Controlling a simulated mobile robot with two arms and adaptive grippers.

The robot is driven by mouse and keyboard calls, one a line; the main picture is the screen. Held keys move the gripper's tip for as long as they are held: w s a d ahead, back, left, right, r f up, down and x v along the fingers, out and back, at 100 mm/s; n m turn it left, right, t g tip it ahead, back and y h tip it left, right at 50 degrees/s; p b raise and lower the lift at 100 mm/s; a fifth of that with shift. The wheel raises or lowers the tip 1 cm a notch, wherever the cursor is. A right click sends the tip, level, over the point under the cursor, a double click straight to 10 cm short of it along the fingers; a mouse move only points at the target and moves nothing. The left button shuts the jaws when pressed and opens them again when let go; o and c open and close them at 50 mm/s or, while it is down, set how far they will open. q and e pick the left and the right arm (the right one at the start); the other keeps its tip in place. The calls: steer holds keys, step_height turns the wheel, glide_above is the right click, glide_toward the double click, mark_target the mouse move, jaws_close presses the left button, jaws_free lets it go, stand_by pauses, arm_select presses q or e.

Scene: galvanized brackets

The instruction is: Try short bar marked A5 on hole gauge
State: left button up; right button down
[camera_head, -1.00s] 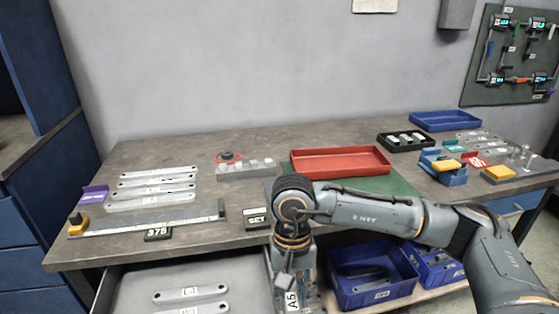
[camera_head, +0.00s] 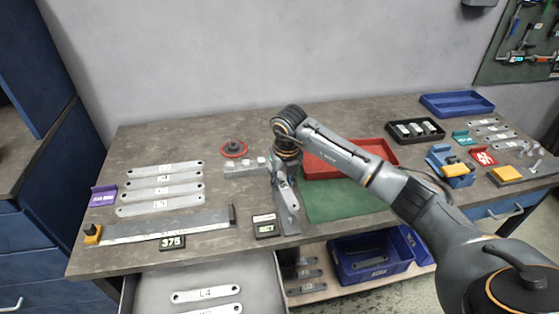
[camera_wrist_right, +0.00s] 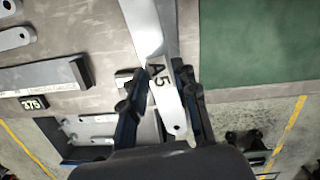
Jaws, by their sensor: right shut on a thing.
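The short bar marked A5 (camera_wrist_right: 168,98) is pale metal, with a round hole at its near end in the right wrist view. My right gripper (camera_head: 282,178) is shut on it, with a dark finger on each side of the bar. In the head view the gripper is above the table near the front edge, with the bar (camera_head: 286,196) slanting down. A darker grey strip (camera_wrist_right: 168,28) runs beside or under the bar. I cannot tell whether it is the hole gauge or whether the bar touches it. My left gripper is not in view.
A black SET block (camera_head: 265,226) stands just left of the bar. A long measuring rail (camera_head: 165,227) and several long bars (camera_head: 160,197) lie left. A grey block (camera_head: 245,168) and red tray (camera_head: 335,172) are behind. An open drawer (camera_head: 250,285) juts out in front.

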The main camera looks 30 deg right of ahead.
mark_target(285, 184)
steer(key=shift+w+d+r+m, duration=0.1)
steer(key=shift+w+d+m, duration=0.2)
steer(key=shift+m, duration=0.3)
steer(key=shift+w+d+f+m, duration=0.1)
steer(key=shift+w+f+m, duration=0.1)
steer(key=shift+m, duration=0.2)
steer(key=shift+s+f+b, duration=0.15)
steer(key=shift+f+b, duration=0.2)
steer(key=shift+f, duration=0.15)
steer(key=shift+f+b, duration=0.95)
steer(key=shift+f, duration=0.6)
steer(key=shift+f+b, duration=0.35)
steer(key=shift+f, duration=0.05)
